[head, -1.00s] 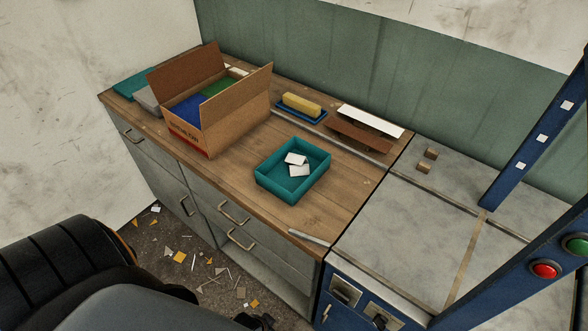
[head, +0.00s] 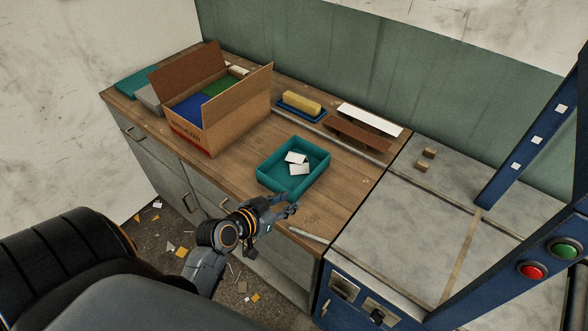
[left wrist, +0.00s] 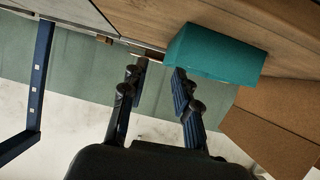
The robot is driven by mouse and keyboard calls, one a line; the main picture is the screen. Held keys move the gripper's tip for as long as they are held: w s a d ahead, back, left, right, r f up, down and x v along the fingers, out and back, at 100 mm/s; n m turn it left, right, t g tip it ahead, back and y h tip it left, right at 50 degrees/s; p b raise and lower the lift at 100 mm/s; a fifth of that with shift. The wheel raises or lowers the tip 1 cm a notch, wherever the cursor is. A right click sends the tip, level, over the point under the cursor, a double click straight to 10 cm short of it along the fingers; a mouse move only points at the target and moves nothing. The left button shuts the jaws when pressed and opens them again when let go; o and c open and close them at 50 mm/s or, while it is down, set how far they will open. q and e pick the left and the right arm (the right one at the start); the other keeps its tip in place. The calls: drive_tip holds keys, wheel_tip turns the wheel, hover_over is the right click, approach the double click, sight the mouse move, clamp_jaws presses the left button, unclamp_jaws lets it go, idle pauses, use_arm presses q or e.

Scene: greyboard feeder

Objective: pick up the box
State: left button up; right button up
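An open cardboard box (head: 238,125) stands on the wooden counter, flaps raised, with blue and green contents. It also shows in the left wrist view (left wrist: 262,135). A teal open-topped box (head: 275,181) holding white pieces sits nearer the counter's front edge; its side shows in the left wrist view (left wrist: 218,54). My left gripper (head: 288,205) is just in front of the teal box, near the counter edge. In the left wrist view its two fingers (left wrist: 158,78) are apart with nothing between them. They seem clear of the teal box. My right gripper is not in view.
A blue tray with a yellow block (head: 300,104), a brown strip (head: 358,137) and a white strip (head: 370,119) lie at the back. A blue machine frame (head: 530,145) rises at right. A light flat bar (head: 308,235) lies at the counter's front edge.

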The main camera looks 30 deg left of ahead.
sight(309, 177)
use_arm(q)
drive_tip(key=shift+n+t+y, duration=0.3)
drive_tip(key=shift+t+y, duration=0.1)
drive_tip(key=shift+t, duration=0.1)
drive_tip(key=w, duration=0.2)
drive_tip(key=w+a+f, duration=0.1)
drive_tip(key=w, duration=0.2)
drive_tip(key=w+p, duration=0.1)
drive_tip(key=w, duration=0.2)
drive_tip(key=shift+w+a+f, duration=0.2)
drive_tip(key=shift+a+f, duration=0.1)
drive_tip(key=shift+f, duration=0.05)
drive_tip(key=shift+w+d+f+p, duration=0.2)
drive_tip(key=shift+w+p, duration=0.15)
drive_tip(key=shift+w, duration=0.3)
drive_tip(key=x, duration=0.4)
drive_tip(key=shift+f+p, duration=0.15)
drive_tip(key=shift+p, duration=0.2)
clamp_jaws()
